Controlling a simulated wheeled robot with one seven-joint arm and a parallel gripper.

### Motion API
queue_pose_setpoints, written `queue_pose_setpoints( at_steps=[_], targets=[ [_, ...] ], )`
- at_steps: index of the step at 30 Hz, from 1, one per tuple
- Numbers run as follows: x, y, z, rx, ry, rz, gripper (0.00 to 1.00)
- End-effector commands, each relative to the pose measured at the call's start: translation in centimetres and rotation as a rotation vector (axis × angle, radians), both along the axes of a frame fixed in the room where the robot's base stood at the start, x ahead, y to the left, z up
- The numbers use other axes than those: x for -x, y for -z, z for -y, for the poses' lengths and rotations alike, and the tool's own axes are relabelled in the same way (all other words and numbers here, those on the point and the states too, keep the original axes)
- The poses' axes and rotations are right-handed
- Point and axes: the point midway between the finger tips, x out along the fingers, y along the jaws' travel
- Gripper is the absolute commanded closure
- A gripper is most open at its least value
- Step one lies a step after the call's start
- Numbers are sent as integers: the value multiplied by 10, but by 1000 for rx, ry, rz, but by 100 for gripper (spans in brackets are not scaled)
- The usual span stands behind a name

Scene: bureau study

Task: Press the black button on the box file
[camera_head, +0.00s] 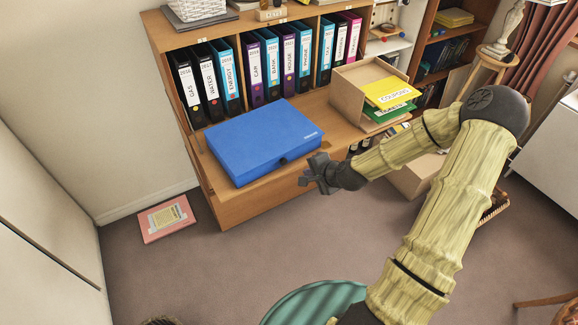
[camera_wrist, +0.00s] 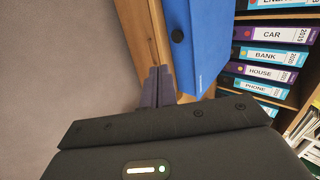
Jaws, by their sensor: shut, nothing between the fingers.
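The blue box file (camera_head: 262,140) lies flat and closed on the wooden shelf ledge, its front side facing the room. The black button (camera_head: 284,161) is a small dark spot on that front side. In the wrist view the box file (camera_wrist: 208,35) is at the top, and the black button (camera_wrist: 177,36) shows as a round black disc on its side. My gripper (camera_head: 306,172) is just right of and in front of the box file, apart from the button. In the wrist view the fingers of my gripper (camera_wrist: 158,72) are together and empty, below the button in the picture.
Binders (camera_head: 262,68) stand in a row behind the box file. A wooden tray (camera_head: 352,88) with yellow and green folders is to its right. A pink folder (camera_head: 166,218) lies on the floor. A green chair seat (camera_head: 310,302) is at the front.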

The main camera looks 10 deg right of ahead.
Motion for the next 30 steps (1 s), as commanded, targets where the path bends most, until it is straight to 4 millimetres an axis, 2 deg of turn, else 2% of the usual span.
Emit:
queue_pose_setpoints(
  at_steps=[14,30],
  targets=[
    [-6,5,-3,-2,1,0,100],
    [-65,64,-27,-3,1,-1,100]
  ],
)
